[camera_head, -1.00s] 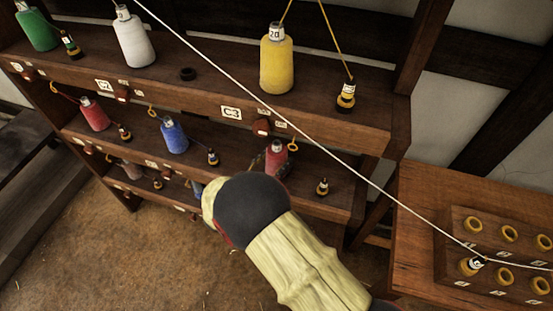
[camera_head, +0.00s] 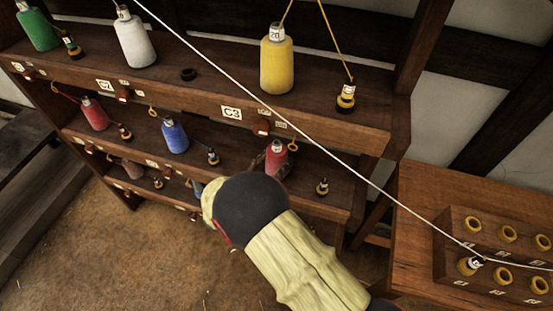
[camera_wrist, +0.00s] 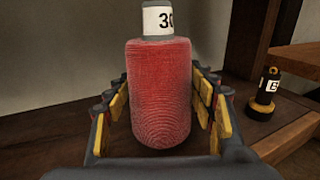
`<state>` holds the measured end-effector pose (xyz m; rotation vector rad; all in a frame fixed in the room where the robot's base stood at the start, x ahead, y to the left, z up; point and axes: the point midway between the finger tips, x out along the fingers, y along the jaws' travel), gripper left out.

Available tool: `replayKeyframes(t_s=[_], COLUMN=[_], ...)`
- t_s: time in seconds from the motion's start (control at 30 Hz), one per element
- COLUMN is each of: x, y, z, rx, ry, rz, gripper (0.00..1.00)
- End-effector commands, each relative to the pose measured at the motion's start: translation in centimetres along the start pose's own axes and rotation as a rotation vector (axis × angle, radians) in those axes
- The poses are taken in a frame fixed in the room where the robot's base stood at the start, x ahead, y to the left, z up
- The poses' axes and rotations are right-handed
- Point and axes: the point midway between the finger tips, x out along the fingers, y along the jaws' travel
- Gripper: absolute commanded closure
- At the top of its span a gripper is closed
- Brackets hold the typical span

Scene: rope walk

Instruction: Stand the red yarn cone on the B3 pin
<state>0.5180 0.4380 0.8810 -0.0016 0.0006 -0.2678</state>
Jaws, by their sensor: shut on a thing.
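A red yarn cone (camera_wrist: 160,95) with a white label reading 30 stands upright between the fingers of my gripper (camera_wrist: 160,110) in the wrist view. The yellow pads are shut on its two sides. In the head view the red cone (camera_head: 277,162) shows at the right of the middle shelf, partly behind my arm, which hides my gripper there. The pin and the cone's base are hidden, so I cannot tell whether the cone is around the pin or rests on the shelf.
A second red cone (camera_head: 94,114) and a blue cone (camera_head: 174,136) stand farther left on the middle shelf. A small bobbin (camera_head: 322,187) stands to the right, also in the wrist view (camera_wrist: 265,95). A yellow cone (camera_head: 277,65) stands above. A white cord (camera_head: 340,163) crosses the head view.

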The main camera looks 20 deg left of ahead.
Motion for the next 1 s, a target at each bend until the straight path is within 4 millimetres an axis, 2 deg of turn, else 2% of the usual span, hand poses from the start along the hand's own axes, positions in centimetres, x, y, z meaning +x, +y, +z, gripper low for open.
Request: replayKeyframes(t_s=[0.93, 0.97, 1.0], x=[0.0, 0.0, 0.0], y=[0.0, 0.0, 0.0], z=[-1.2, -1.2, -1.1], rx=[0.0, 0.0, 0.0], ry=[-0.001, -0.001, -0.001], rz=[0.0, 0.0, 0.0], gripper=[0.75, 0.43, 0.41])
